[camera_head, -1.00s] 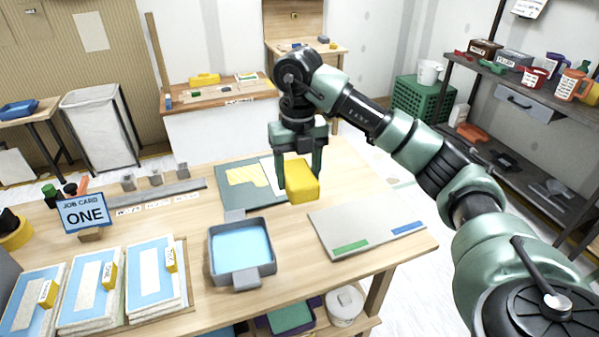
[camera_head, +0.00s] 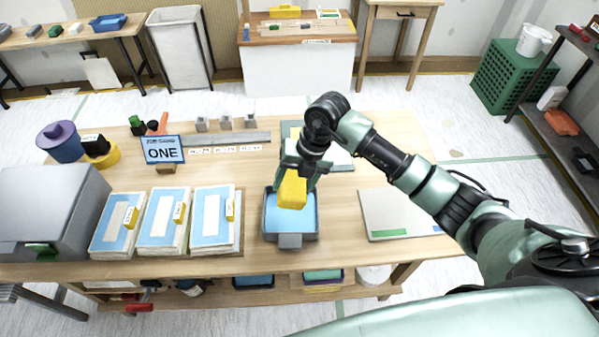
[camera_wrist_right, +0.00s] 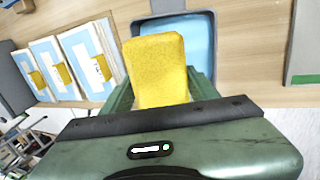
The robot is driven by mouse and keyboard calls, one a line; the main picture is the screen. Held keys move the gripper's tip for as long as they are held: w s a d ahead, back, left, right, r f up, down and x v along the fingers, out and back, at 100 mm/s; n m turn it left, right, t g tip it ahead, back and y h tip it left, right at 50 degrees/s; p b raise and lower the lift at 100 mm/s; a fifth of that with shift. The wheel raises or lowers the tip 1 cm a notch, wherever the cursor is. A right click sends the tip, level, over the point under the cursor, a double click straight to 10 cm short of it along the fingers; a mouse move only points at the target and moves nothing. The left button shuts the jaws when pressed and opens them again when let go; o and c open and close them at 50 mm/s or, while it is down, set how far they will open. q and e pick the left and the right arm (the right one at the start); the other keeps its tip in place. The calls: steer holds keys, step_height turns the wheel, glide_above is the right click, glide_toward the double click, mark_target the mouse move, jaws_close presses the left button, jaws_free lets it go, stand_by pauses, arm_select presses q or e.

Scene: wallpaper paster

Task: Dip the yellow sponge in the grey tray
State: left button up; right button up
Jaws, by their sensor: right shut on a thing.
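The yellow sponge (camera_head: 292,190) is held in my right gripper (camera_head: 301,178), whose fingers are shut on its sides. The grey tray (camera_head: 290,240) stands on the table with light blue liquid inside. In the head view the sponge overlaps the tray's inside. In the right wrist view the sponge (camera_wrist_right: 160,68) covers part of the tray (camera_wrist_right: 212,50). I cannot tell whether the sponge touches the liquid. My left gripper is not in view.
Several blue-and-white sheet stacks (camera_head: 165,220) lie left of the tray. A job card (camera_head: 162,150) reading ONE stands behind them. A pale board (camera_head: 400,212) lies to the right. A grey box (camera_head: 50,210) stands at the far left.

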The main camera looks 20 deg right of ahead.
step_height(320, 180, down, 8)
steer(key=b, duration=0.5)
steer(key=shift+r+b, duration=0.1)
steer(key=shift+b, duration=0.25)
steer(key=shift+f, duration=0.2)
steer(key=shift+f, duration=1.4)
steer(key=shift+r, duration=3.8)
steer(key=shift+r, duration=2)
